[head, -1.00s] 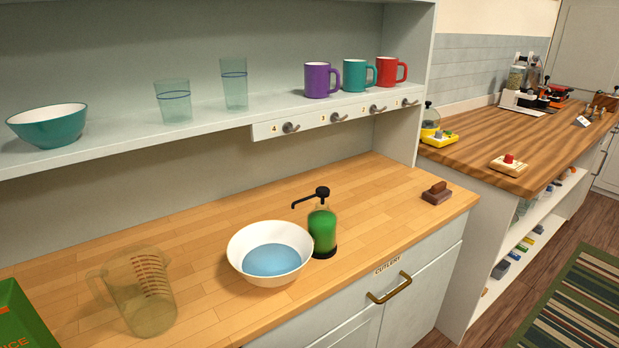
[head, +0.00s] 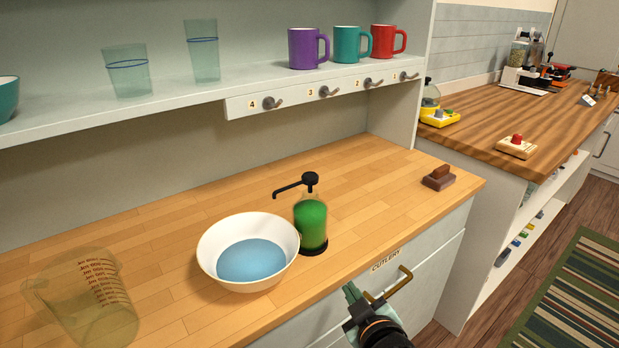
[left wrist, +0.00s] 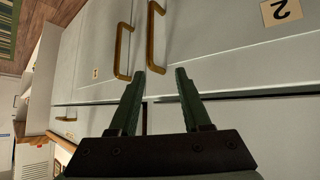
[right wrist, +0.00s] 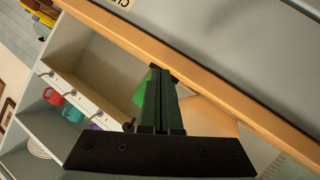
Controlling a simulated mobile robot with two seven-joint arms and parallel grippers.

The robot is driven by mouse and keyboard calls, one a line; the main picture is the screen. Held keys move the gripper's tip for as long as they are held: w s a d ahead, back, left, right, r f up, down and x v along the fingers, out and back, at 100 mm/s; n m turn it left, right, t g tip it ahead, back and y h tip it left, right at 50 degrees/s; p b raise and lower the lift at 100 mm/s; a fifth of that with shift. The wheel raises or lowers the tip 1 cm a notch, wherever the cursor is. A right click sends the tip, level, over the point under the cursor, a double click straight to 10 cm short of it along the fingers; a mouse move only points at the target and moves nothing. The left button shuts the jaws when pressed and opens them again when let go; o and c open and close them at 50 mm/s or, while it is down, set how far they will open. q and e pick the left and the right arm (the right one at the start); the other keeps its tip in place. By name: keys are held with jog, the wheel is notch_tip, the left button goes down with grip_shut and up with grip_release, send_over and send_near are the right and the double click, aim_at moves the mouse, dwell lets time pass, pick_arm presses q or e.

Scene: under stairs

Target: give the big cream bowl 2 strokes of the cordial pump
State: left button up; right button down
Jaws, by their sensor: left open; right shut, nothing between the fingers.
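The big cream bowl (head: 215,262) stands on the wooden counter with a blue area inside its bottom. The cordial pump (head: 311,222), a green bottle with a black base and black pump head, stands upright close to its right. Its spout points left, toward the bowl's rim. My right gripper (head: 350,292) is low in front of the counter edge, by the cutlery drawer handle, shut and empty. In the right wrist view its fingers (right wrist: 161,75) partly hide the green bottle (right wrist: 139,93). My left gripper (left wrist: 160,73) is open and empty, facing cabinet fronts with brass handles.
A clear measuring jug (head: 85,300) stands left of the bowl. A brown block (head: 438,178) lies at the counter's right end. The shelf above holds glasses, mugs (head: 308,48) and hooks. The cutlery handle (head: 392,285) juts out beside my right gripper.

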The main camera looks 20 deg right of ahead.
jog(key=w+a+r+n+t+y, duration=0.2)
jog(key=a+r+n+t+y, duration=0.15)
jog(key=r, duration=0.35)
jog(key=w+a+r+n+t+y, duration=0.2)
jog(key=w+a+r+n, duration=0.15)
jog(key=r, duration=0.45)
jog(key=w+a+r+n+t+y, duration=0.2)
jog(key=a+r+n+t, duration=0.15)
jog(key=r, duration=0.35)
jog(key=s+a+r+n+g+y, duration=0.25)
jog(key=a+n+g+y, duration=0.5)
jog(key=n, duration=0.65)
jog(key=s+a+r+n+g+y, duration=0.1)
jog(key=a+r+n+g+y, duration=0.3)
jog(key=a+n+g+y, duration=0.7)
jog(key=w+d+f+n+t+h, duration=0.4)
jog(key=w+d+n+h, duration=0.5)
jog(key=h, duration=0.6)
jog(key=w+d+r+m+h, duration=0.1)
jog(key=d+h, duration=0.2)
jog(key=d, duration=0.3)
jog(key=w+d+r+m+h, duration=0.1)
jog(key=d+r+m+h, duration=0.1)
jog(key=d, duration=0.3)
jog(key=w+d+r+m+t+h, duration=0.1)
jog(key=d+h, duration=0.3)
jog(key=d, duration=0.2)
jog(key=shift+w+d+r, duration=0.3)
jog(key=shift+d, duration=0.05)
